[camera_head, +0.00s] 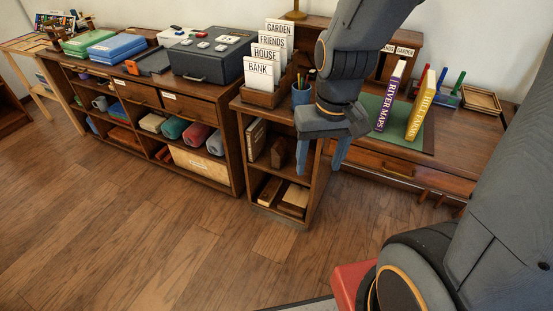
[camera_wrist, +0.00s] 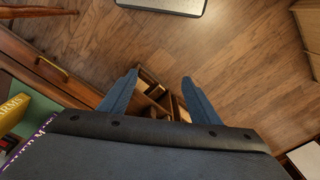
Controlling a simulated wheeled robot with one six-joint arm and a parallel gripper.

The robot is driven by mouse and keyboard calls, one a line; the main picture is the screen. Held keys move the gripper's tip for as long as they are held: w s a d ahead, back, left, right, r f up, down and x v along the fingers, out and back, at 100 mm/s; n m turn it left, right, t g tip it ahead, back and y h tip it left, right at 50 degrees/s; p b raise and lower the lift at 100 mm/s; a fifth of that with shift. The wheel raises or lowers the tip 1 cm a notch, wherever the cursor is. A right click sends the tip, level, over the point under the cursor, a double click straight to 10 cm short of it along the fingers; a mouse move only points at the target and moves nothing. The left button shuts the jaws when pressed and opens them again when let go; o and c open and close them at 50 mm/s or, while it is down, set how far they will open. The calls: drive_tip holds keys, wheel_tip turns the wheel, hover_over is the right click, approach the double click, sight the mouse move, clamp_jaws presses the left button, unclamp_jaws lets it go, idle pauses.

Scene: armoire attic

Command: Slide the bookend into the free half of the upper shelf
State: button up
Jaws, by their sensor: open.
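A small wooden shelf unit (camera_head: 240,160) stands in the middle of the head view, with an upper and a lower shelf. Upright books (camera_head: 256,138) fill the left part of the upper shelf. A dark brown wooden piece (camera_head: 278,152), perhaps the bookend, stands to their right; I cannot tell for sure. My gripper (camera_head: 322,158) is open and empty, pointing down at the right side of the unit, apart from the brown piece. Its two blue fingers also show in the wrist view (camera_wrist: 160,92), with part of the unit between and below them.
Flat books (camera_head: 293,200) lie on the lower shelf. A card holder (camera_head: 262,97) and a pencil cup (camera_head: 301,94) stand on top. To the right is a desk (camera_head: 462,150) with a purple book (camera_head: 389,97) and yellow book (camera_head: 420,105).

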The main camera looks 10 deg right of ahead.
drive_tip(key=w+a+f+m+t+b, duration=0.1)
drive_tip(key=w+a+f+t+b, duration=0.1)
drive_tip(key=w+f+b, duration=0.45)
drive_tip(key=w+a+f+t+b, duration=0.35)
drive_tip(key=w+f, duration=0.35)
drive_tip(key=w, duration=0.5)
drive_tip(key=m+t+h+b, duration=0.4)
drive_tip(key=t+b, duration=0.2)
drive_tip(key=b, duration=1.1)
hover_over(275, 157)
drive_tip(key=s+a, duration=0.2)
drive_tip(key=s, duration=0.1)
wheel_tip(275, 157, down, 16)
drive_tip(key=w+f+h+b, duration=0.1)
drive_tip(key=f+b, duration=0.1)
drive_tip(key=b, duration=0.1)
drive_tip(key=w+d+f+m+t+h+b, duration=0.1)
drive_tip(key=f+h+b, duration=0.1)
drive_tip(key=f+b, duration=0.1)
drive_tip(key=w+d+f+h+b, duration=0.1)
drive_tip(key=f+h+b, duration=0.1)
drive_tip(key=b, duration=0.1)
drive_tip(key=shift+w+f+t, duration=0.2)
drive_tip(key=shift+w+t, duration=0.05)
drive_tip(key=shift+t, duration=0.1)
drive_tip(key=shift+s+d+f+m+h+b, duration=0.15)
drive_tip(key=shift+f+m+h+b, duration=0.35)
drive_tip(key=shift+f+h+b, duration=0.5)
drive_tip(key=shift+r, duration=0.25)
